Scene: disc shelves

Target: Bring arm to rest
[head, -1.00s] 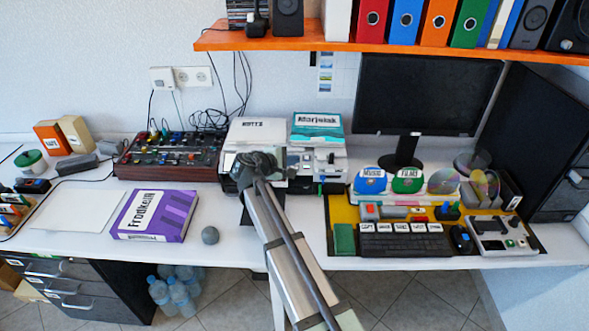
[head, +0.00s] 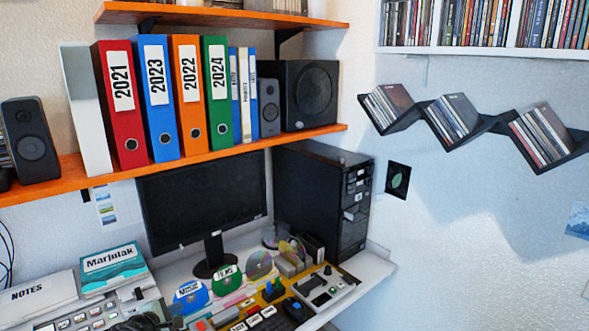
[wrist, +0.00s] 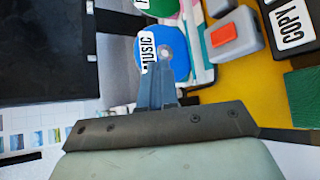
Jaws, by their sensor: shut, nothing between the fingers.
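My gripper (wrist: 157,75) shows in the wrist view, its two narrow fingers shut together with nothing between them. A dark part of my arm shows at the bottom edge of the head view, near the white machine.
The dark monitor (head: 203,198) and black computer tower (head: 318,204) stand behind the desk items. An orange shelf (head: 230,149) with binders and speakers hangs above. A black zigzag shelf (head: 487,124) holds discs on the right wall. The wall below it is largely bare.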

